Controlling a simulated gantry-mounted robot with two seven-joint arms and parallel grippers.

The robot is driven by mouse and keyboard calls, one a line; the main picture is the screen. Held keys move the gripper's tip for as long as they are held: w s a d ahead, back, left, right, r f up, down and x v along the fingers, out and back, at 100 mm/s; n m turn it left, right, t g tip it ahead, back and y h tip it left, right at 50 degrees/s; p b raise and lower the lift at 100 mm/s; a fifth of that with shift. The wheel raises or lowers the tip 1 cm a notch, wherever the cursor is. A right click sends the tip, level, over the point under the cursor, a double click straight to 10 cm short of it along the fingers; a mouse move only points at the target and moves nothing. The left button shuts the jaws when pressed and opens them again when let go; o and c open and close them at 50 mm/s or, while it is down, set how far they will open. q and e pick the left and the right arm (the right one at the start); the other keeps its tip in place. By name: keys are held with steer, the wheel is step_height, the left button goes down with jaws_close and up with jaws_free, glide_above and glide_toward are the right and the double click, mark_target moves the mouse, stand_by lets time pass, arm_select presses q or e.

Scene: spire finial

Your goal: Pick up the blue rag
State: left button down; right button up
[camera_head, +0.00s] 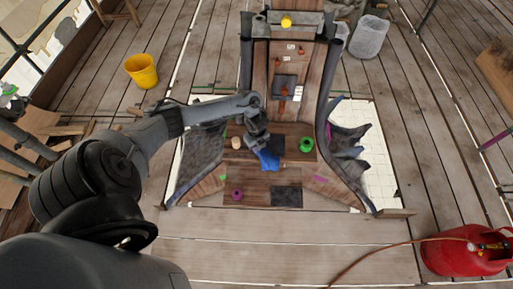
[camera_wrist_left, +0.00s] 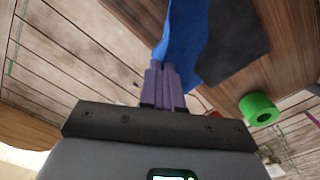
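The blue rag (camera_head: 268,160) is at the middle of the wooden finial structure, just below my left gripper (camera_head: 262,147) in the head view. In the left wrist view the purple fingers of my left gripper (camera_wrist_left: 163,72) are close together, with the rag (camera_wrist_left: 184,38) bunched at their tips. The gripper looks shut on the rag, and the cloth spreads away from the fingertips. I cannot tell whether the rag is clear of the wood. My right gripper is not in view.
A green roll (camera_head: 306,144) stands right of the rag; it also shows in the left wrist view (camera_wrist_left: 259,109). A purple roll (camera_head: 237,194) and a dark square (camera_head: 287,196) lie nearer.

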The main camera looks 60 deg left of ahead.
arm_select(q)
step_height(320, 180, up, 5)
steer(key=p, duration=0.3)
steer(key=shift+r+p, duration=0.2)
steer(key=shift+p, duration=0.2)
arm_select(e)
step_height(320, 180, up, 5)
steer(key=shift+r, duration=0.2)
